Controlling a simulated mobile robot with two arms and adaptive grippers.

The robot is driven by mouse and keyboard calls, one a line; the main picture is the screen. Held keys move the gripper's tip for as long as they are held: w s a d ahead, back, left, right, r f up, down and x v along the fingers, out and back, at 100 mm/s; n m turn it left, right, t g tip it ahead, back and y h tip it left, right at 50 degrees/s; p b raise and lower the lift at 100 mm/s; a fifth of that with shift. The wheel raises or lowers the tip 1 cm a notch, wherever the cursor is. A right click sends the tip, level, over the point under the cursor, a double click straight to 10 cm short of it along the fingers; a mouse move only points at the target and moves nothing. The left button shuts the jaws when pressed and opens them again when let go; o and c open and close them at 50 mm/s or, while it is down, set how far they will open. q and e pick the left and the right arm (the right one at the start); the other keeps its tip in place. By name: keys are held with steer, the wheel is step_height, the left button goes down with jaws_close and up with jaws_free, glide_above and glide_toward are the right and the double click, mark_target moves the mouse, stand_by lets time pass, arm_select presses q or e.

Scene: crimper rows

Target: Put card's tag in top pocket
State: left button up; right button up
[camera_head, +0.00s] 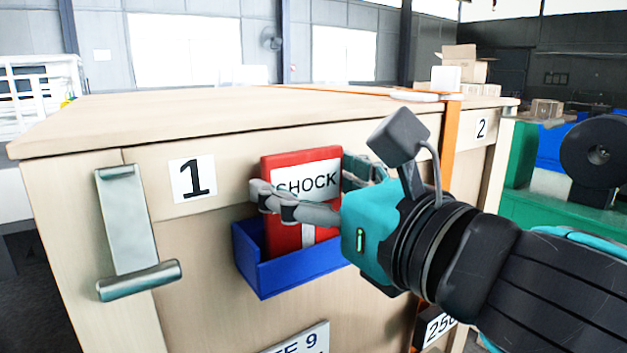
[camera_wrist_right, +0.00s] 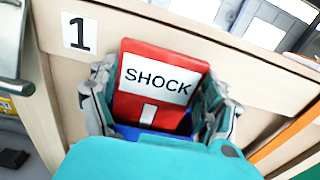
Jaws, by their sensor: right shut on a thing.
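The red card (camera_head: 283,236) has a white tag reading SHOCK (camera_head: 308,180) on its face; both also show in the right wrist view, the card (camera_wrist_right: 127,109) and the tag (camera_wrist_right: 158,79). The card stands in a blue pocket (camera_head: 290,270) on the wooden crate's front, below the number 1 label. The lower part of the card is inside the pocket. My right gripper (camera_head: 305,190) is shut on the card, with one finger at each side edge. The pocket's inside is mostly hidden. My left gripper is not in view.
The wooden crate (camera_head: 120,118) fills the middle, with a metal handle (camera_head: 125,230) left of the pocket. A lower sign (camera_head: 298,340) and an orange strap (camera_head: 451,140) are on its front. A green bench (camera_head: 545,220) stands at the right.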

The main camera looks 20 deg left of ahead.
steer(key=shift+f+b, duration=0.3)
steer(key=shift+f, duration=0.15)
steer(key=o, duration=1.3)
steer(key=shift+o, duration=0.2)
